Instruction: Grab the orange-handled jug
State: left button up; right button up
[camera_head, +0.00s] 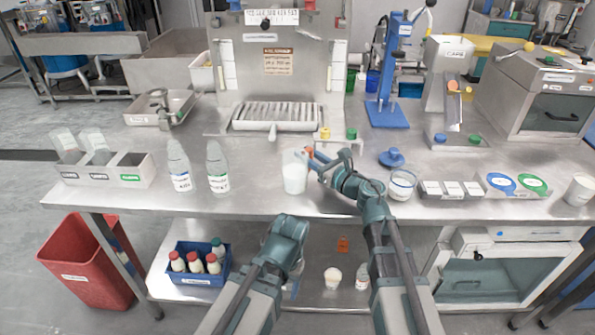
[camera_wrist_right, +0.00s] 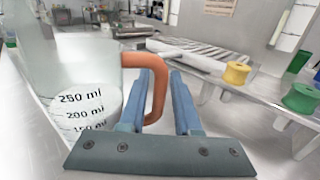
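The clear jug (camera_head: 294,180) stands upright on the steel bench, in front of the slatted tray. Its orange handle (camera_wrist_right: 156,88) faces right, and the jug's wall with black volume marks (camera_wrist_right: 84,108) fills the left of the right wrist view. In the head view the right gripper (camera_head: 312,157) reaches the jug from the right. My left arm's wrist (camera_head: 288,228) is low, before the bench's front edge; its fingers cannot be made out.
Two clear bottles (camera_head: 180,168) stand left of the jug. A clear cup (camera_head: 402,184) and a blue knobbed piece (camera_head: 391,157) are to the right, near my right arm. The slatted tray (camera_head: 277,117) lies behind. Yellow (camera_wrist_right: 236,73) and green (camera_wrist_right: 299,98) knobs sit nearby.

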jog(key=shift+x, duration=0.9)
grip_shut()
dwell(0.7)
